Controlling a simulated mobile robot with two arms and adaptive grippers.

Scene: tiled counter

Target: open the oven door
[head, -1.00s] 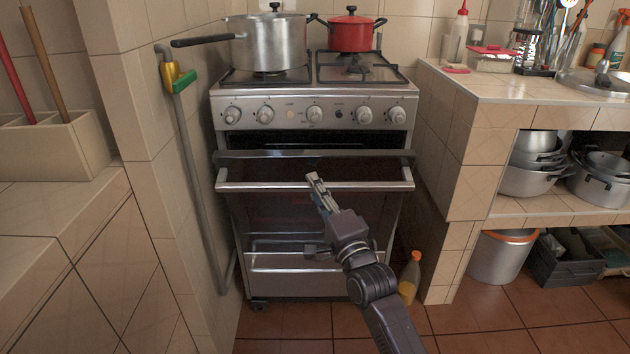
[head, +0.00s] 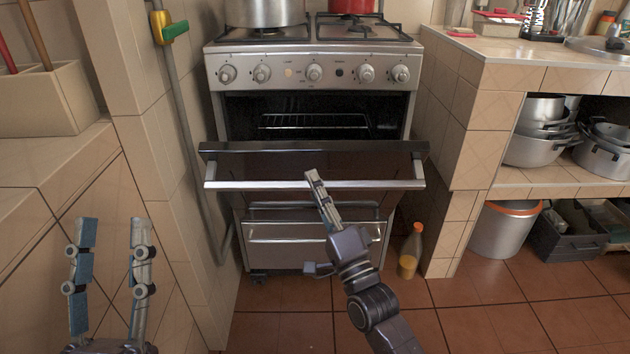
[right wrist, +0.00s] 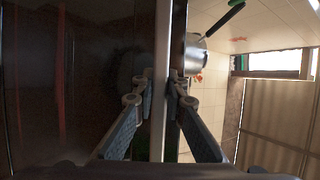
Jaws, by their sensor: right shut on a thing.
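The oven door (head: 270,166) is partly open, tilted outward at its top, and a dark gap with a wire rack (head: 312,121) shows above it. Its silver bar handle (head: 260,185) runs across the front, and the handle also stands upright in the right wrist view (right wrist: 162,60). My right gripper (head: 315,180) is shut on the handle near its middle, with a finger on either side in the right wrist view. My left gripper (head: 112,225) is at the lower left, open and empty, well away from the door.
A silver pot (head: 265,12) and a red pot (head: 351,5) stand on the stove top. A tiled wall (head: 135,120) is close on the left and a tiled counter (head: 465,125) on the right. A yellow bottle (head: 411,252) stands on the floor at the oven's right.

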